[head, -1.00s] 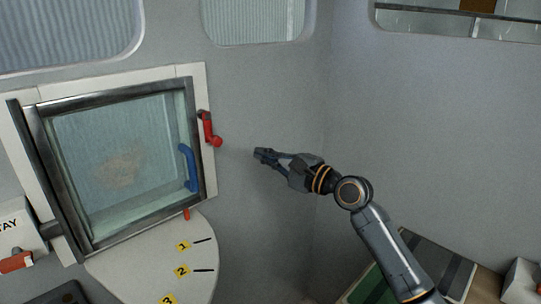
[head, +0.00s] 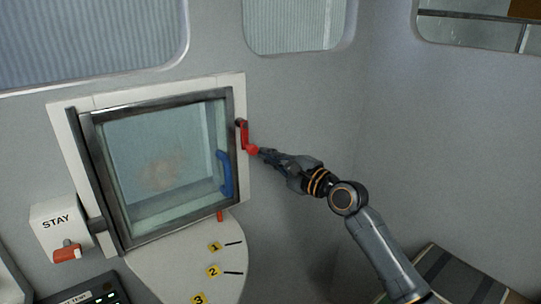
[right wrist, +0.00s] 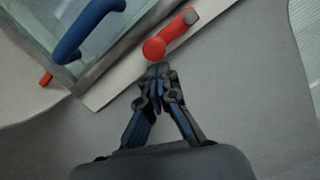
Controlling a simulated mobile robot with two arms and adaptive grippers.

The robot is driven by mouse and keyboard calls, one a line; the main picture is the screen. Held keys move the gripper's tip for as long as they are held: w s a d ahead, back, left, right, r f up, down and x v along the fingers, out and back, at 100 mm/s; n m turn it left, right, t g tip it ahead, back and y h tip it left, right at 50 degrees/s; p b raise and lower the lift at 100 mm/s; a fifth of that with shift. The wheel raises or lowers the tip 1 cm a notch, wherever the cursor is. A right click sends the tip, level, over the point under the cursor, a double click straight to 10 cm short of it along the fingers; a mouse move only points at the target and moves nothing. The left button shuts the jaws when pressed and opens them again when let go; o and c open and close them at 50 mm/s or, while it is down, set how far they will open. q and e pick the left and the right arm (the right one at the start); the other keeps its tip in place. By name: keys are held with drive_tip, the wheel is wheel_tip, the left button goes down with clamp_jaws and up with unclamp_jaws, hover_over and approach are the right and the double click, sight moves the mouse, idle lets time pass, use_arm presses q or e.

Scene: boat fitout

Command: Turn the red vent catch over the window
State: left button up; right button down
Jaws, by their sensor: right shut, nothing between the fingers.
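The red catch (head: 244,135) is mounted on the right side of the pale window frame, with its arm hanging down to a round red knob. In the right wrist view the red catch (right wrist: 176,34) runs from its pivot at upper right to the knob at lower left. My right gripper (head: 262,153) is shut and empty, its fingertips right at the knob; in the right wrist view the fingertips (right wrist: 158,70) lie just below the knob. I cannot tell whether they touch. The window (head: 160,160) has a dark frame and a blue handle (head: 225,174). My left gripper is out of view.
A curved white plate (head: 185,262) with yellow number tags 1, 2 and 3 lies below the window, near a small red pointer (head: 220,216). A white box marked STAY (head: 57,225) with a red-orange lever is at left. The wall right of the catch is bare.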

drive_tip(key=shift+s+a+m+p, duration=0.15)
drive_tip(key=shift+a+m+p, duration=0.1)
drive_tip(key=shift+m+p, duration=0.25)
drive_tip(key=shift+p, duration=0.45)
